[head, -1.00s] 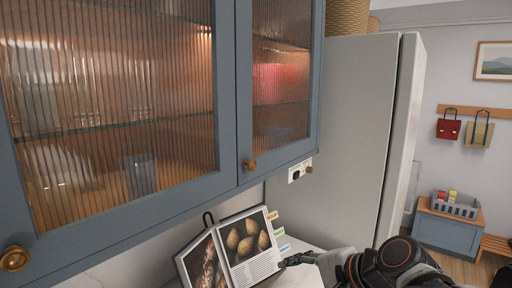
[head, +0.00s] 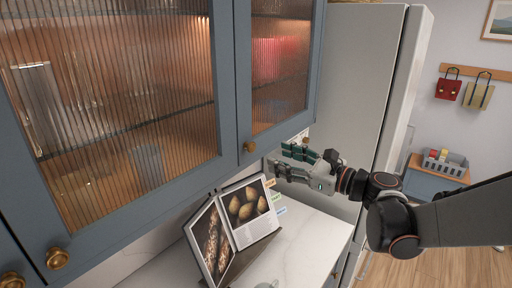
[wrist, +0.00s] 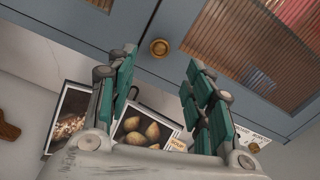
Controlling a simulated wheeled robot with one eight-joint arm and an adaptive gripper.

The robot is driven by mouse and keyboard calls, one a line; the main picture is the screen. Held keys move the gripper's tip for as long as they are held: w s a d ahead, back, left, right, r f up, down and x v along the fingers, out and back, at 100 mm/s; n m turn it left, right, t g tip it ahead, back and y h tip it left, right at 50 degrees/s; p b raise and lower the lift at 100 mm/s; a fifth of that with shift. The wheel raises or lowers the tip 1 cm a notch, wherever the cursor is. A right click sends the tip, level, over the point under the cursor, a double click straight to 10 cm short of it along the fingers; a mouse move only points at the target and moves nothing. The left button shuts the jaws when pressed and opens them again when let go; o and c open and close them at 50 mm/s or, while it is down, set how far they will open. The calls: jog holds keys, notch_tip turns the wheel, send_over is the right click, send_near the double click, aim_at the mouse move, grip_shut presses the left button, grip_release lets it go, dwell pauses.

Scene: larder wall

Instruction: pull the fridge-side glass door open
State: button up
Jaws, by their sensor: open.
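The fridge-side glass door (head: 281,75) is the narrower-looking blue-framed door of the wall cupboard, with ribbed glass, and it is shut. Its round brass knob (head: 249,146) sits at its lower left corner; the knob also shows in the wrist view (wrist: 159,47). My gripper (head: 284,160) is open and empty, just right of and below the knob in the head view. In the wrist view the green-padded fingers (wrist: 161,64) stand apart, with the knob in line with the gap between their tips. I see no contact with the knob.
The left glass door (head: 120,100) is shut beside it, with another brass knob (head: 57,258). A cookbook (head: 238,222) stands open on the white counter (head: 309,240) below. The tall pale fridge (head: 360,90) stands close on the right.

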aim_at(254, 148)
jog(key=x, duration=0.9)
jog(key=shift+w+a+p, duration=0.15)
jog(key=shift+a+p, duration=0.1)
jog(key=shift+p, duration=0.1)
jog(key=shift+d, duration=0.1)
grip_shut()
